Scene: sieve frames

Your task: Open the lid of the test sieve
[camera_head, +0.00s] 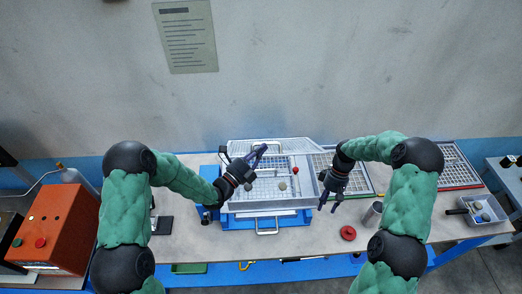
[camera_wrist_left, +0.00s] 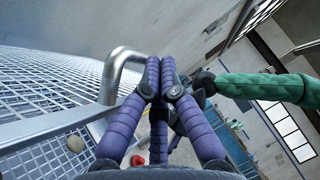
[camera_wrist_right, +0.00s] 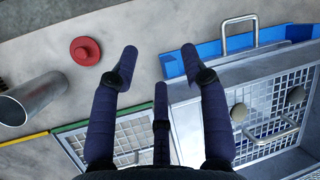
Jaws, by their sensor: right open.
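The test sieve (camera_head: 314,198) is a pale metal box with a mesh floor and a few stones inside, on a blue base. Its mesh lid (camera_head: 300,148) appears raised at the back, showing the interior; the mesh and a bent metal lid handle (camera_wrist_left: 113,72) show in the left wrist view. My left gripper (camera_head: 262,150) has its fingers together at this handle, partly hiding it, and appears shut on it. My right gripper (camera_head: 328,208) is open and empty, beside the sieve's right wall. The sieve's interior also shows in the right wrist view (camera_wrist_right: 185,120).
A red disc (camera_head: 348,233) and a metal cylinder (camera_head: 373,214) stand on the table right of the sieve. Flat mesh frames (camera_head: 455,160) lie behind them. A tray (camera_head: 482,222) holds stones at far right. An orange box (camera_head: 62,225) stands at far left.

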